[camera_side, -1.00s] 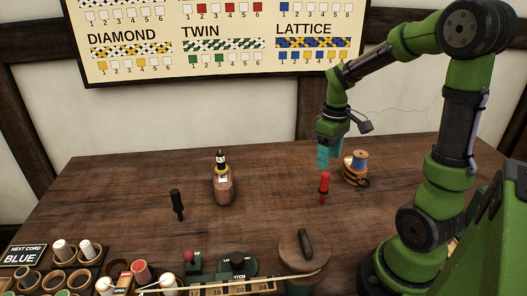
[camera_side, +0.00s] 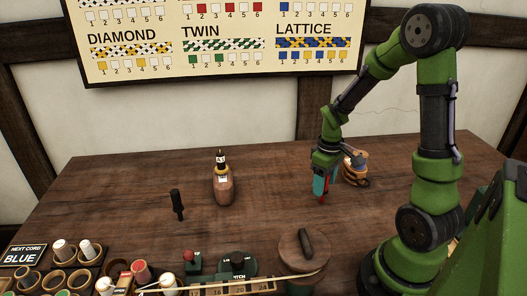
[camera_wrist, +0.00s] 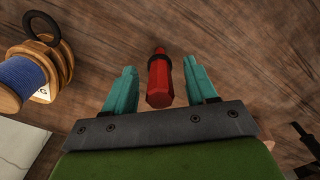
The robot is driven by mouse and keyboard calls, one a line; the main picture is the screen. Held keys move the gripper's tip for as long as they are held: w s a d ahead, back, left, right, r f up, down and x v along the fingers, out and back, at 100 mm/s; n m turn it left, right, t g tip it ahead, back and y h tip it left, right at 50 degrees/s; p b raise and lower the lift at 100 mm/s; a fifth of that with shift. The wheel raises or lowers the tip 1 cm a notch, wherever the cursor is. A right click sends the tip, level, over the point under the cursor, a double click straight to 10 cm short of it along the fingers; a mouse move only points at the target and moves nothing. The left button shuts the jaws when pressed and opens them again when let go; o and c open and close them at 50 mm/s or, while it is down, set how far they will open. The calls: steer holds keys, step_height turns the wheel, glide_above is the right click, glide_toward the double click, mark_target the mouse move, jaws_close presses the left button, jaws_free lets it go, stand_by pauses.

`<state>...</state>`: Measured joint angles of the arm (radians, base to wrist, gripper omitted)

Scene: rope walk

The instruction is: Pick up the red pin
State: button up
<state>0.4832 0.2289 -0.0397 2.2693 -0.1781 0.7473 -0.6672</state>
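In the side view my gripper (camera_side: 321,190) is low over the table and hides most of the pin; only a little red (camera_side: 323,198) shows by the fingers.
A round wooden lid (camera_side: 290,250) lies in front.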

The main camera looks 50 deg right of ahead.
jaws_close()
